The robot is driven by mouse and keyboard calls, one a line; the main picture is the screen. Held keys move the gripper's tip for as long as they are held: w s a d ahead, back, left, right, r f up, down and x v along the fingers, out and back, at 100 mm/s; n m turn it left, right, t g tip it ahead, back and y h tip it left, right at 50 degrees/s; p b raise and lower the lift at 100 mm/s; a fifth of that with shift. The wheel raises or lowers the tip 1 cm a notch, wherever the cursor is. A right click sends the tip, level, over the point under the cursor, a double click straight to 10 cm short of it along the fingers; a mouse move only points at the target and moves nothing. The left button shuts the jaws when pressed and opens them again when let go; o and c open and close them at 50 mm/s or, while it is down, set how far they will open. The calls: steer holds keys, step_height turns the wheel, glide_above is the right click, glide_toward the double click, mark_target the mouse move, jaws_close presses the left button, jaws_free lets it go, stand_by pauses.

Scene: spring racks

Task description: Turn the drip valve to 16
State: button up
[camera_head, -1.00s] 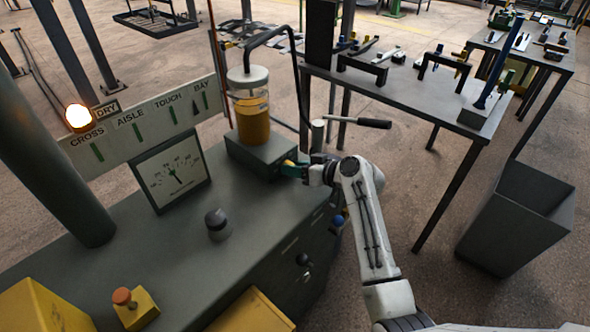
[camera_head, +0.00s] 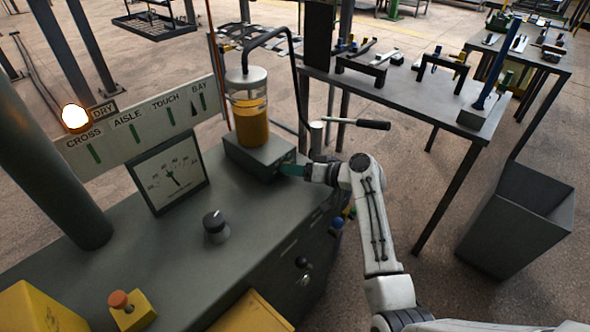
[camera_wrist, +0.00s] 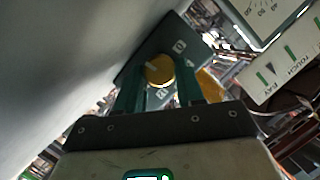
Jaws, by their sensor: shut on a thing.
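The drip valve is a yellow round knob (camera_wrist: 160,71) in the wrist view, with a pale mark on it. It sits on the dark face (camera_wrist: 180,40) of the lubricator box, where parts of white numerals show; I cannot read the setting. My gripper (camera_wrist: 161,82) has its two green fingers shut on the knob, one on each side. In the head view the gripper (camera_head: 291,170) is at the right end of the box (camera_head: 258,157), and the knob is hidden there. A clear jar of amber oil (camera_head: 251,122) stands on the box.
A dial gauge (camera_head: 171,174), a black knob (camera_head: 215,225) and an orange button on a yellow box (camera_head: 130,308) are on the cabinet top. A lever with a black grip (camera_head: 372,124) juts out above my wrist. A grey bench (camera_head: 415,92) stands right.

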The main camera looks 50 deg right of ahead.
steer(key=shift+f, duration=0.1)
steer(key=o, duration=0.8)
steer(key=shift+c, duration=0.2)
steer(key=v, duration=1.1)
steer(key=shift+a, duration=0.1)
steer(key=shift+o, duration=0.2)
steer(key=shift+w, duration=0.1)
